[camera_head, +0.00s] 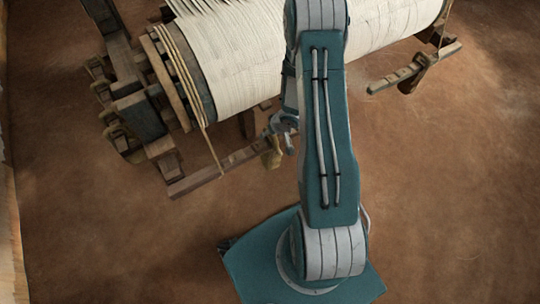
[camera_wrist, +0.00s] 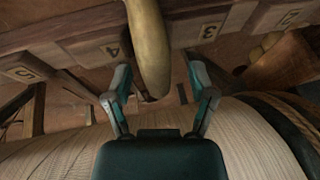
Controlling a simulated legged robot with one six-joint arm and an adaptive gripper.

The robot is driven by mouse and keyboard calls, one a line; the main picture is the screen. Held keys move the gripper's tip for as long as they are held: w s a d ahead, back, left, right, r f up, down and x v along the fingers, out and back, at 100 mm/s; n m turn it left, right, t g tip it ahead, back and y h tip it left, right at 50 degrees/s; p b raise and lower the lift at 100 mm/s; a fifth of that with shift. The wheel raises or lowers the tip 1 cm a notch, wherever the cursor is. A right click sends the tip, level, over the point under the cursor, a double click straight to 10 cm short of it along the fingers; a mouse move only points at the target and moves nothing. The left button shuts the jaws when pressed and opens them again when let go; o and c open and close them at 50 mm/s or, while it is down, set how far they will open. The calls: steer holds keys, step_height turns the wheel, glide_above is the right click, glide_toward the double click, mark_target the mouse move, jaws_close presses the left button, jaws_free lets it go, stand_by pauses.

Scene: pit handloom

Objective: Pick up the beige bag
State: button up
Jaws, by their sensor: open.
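A long, rounded beige bag (camera_wrist: 150,45) hangs down from the top edge of the wrist view, in front of a wooden beam. My gripper (camera_wrist: 161,72) is open, with one finger to either side of the bag's lower end. I see no clear contact, and I cannot tell how deep the bag is between the fingers. In the head view, my gripper (camera_head: 283,124) is partly hidden behind my arm. The bag shows there as a small tan shape (camera_head: 271,159) just below the gripper, near the beam.
The wooden beam (camera_wrist: 80,51) carries numbered plates. A second tan shape (camera_wrist: 264,45) sits at the right. The loom's large roll of pale warp threads (camera_head: 240,60) lies close behind my gripper. Brown floor (camera_head: 460,180) is clear to the right.

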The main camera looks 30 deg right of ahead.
steer(key=shift+d, duration=0.1)
jaws_close()
steer(key=shift+r, duration=0.1)
steer(key=shift+r, duration=1.7)
steer(key=s+d, duration=0.4)
steer(key=s, duration=0.4)
steer(key=s+d, duration=0.4)
steer(key=s, duration=0.4)
steer(key=shift+d, duration=0.15)
